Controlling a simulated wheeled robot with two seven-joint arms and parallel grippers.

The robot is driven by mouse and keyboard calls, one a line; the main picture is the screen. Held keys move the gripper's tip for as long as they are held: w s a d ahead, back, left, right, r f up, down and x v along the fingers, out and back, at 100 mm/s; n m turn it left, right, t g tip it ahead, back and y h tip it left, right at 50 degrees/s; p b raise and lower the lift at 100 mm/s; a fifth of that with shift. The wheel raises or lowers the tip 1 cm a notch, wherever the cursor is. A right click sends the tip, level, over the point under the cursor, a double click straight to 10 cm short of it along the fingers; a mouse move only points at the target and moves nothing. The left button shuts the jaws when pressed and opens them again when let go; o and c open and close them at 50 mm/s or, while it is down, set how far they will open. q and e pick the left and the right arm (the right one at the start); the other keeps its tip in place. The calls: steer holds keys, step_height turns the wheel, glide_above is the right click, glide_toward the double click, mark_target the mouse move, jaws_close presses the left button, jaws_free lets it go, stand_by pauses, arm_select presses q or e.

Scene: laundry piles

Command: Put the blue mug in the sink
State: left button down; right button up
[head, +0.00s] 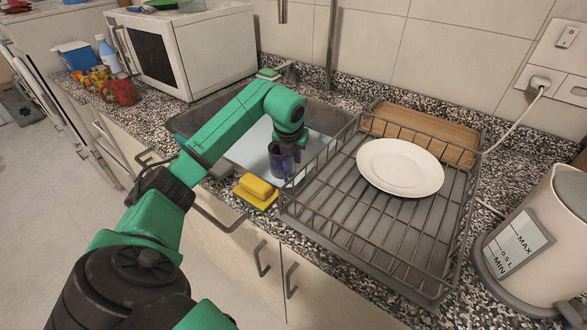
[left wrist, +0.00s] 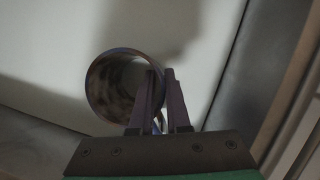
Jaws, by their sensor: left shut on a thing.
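The blue mug (head: 281,163) is dark blue and hangs in my left gripper (head: 287,148) over the sink. In the left wrist view the mug (left wrist: 122,88) shows its round open rim, and the left gripper's fingers (left wrist: 162,98) are shut on its near wall, one finger inside the rim. The sink (head: 325,118) is a grey basin with a pale bottom, left of the dish rack. I cannot tell how far the mug is above the sink bottom. My right gripper is not in view.
A wire dish rack (head: 315,232) with a white plate (head: 400,167) stands right of the sink. A yellow sponge (head: 257,188) lies on the front counter edge. A kettle (head: 540,240) is at right, a microwave (head: 160,58) at back left. A tap (head: 332,45) rises behind the sink.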

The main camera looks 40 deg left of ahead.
mark_target(293, 167)
arm_select(q)
step_height(293, 167, down, 4)
steer(key=shift+s+f, duration=0.1)
steer(key=shift+f, duration=0.4)
steer(key=c, duration=0.9)
jaws_free()
steer(key=shift+r, duration=0.45)
steer(key=v, duration=1.1)
steer(key=shift+s+r, duration=0.1)
steer(key=shift+r, duration=0.1)
